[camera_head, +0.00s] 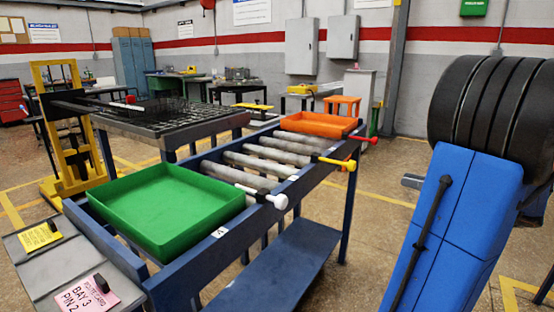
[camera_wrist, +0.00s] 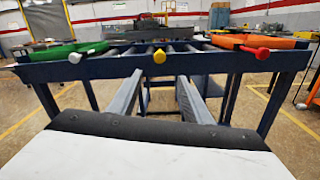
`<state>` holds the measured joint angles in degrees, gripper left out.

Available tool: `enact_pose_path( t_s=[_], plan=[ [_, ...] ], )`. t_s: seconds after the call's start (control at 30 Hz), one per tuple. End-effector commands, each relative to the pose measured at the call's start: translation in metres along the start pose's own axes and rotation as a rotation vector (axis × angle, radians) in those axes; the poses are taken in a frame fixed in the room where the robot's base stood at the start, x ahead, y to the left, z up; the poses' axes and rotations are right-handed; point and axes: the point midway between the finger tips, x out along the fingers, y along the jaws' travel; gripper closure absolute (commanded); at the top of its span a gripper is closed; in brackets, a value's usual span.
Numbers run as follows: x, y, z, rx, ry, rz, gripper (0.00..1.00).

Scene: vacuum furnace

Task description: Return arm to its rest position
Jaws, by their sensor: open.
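My gripper (camera_wrist: 160,82) shows in the wrist view as two parallel grey-blue fingers spread apart, with nothing between them. It faces the side of a blue roller table (camera_wrist: 100,68), and the fingers point below the table's top rail. In the head view my blue and black arm fills the right side, to the right of the table. A small grey part sticks out behind the arm there; I cannot tell if it is a fingertip.
A green tray (camera_head: 165,215) and an orange tray (camera_head: 318,124) sit on the table. White (camera_head: 278,201), yellow (camera_head: 351,165) and red (camera_head: 373,139) knobs stick out on the arm's side. A dark grid rack (camera_head: 175,119) and yellow lift (camera_head: 68,150) stand left. Open floor lies between table and arm.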

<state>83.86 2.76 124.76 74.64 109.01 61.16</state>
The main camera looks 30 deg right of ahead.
Motion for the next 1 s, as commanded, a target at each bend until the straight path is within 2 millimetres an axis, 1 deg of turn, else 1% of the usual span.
enact_pose_path(
  t_s=[0.17, 0.27, 0.37, 0.5, 0.7, 0.8, 1.0],
  plan=[
    [0.004, 0.002, -0.001, -0.005, 0.01, 0.007, 0.55],
    [0.018, 0.009, -0.006, -0.024, 0.044, 0.029, 0.55],
    [0.042, 0.023, -0.014, -0.062, 0.104, 0.069, 0.55],
    [0.076, 0.047, -0.03, -0.135, 0.207, 0.139, 0.55],
    [0.116, 0.085, -0.056, -0.255, 0.345, 0.246, 0.55],
    [0.131, 0.104, -0.069, -0.323, 0.409, 0.302, 0.55],
    [0.153, 0.141, -0.095, -0.471, 0.53, 0.419, 0.55]
  ],
)
